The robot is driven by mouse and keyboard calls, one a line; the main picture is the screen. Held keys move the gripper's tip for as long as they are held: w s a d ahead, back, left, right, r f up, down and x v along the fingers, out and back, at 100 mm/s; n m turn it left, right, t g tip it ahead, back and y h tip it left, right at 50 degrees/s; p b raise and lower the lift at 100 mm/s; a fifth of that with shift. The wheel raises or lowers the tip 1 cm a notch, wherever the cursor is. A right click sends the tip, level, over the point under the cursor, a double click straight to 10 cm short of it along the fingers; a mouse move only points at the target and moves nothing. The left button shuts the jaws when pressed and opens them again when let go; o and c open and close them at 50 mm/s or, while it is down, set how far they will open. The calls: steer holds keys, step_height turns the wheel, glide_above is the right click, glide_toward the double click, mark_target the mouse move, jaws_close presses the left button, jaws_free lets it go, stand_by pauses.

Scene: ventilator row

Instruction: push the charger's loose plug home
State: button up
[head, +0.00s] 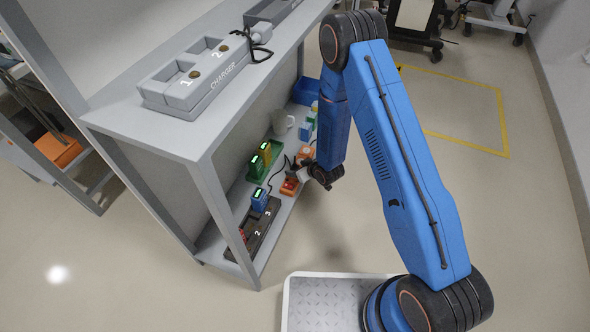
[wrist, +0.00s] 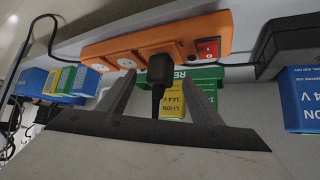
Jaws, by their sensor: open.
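A black plug (wrist: 160,72) on a black cord stands at an orange power strip (wrist: 110,47) with round white sockets and a red switch. Its head meets the strip's edge; I cannot tell how deep it sits. My gripper (wrist: 158,86) is open, one grey finger on each side of the plug, apart from it. In the head view my gripper (head: 326,175) is at the lower shelf, beside the orange strip (head: 289,187), and largely hides its own fingers. A black charger (wrist: 273,50) with a blue battery (wrist: 304,98) stands right of the strip in the wrist view.
A green charger (head: 257,171) with batteries and a dark numbered charger (head: 262,238) share the lower shelf. A grey charger (head: 180,88) sits on the shelf unit's top (head: 120,116). Its frame post (head: 228,215) stands near.

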steer(key=v, duration=1.6)
steer(key=shift+s+d+r, duration=0.2)
steer(key=shift+r, duration=0.1)
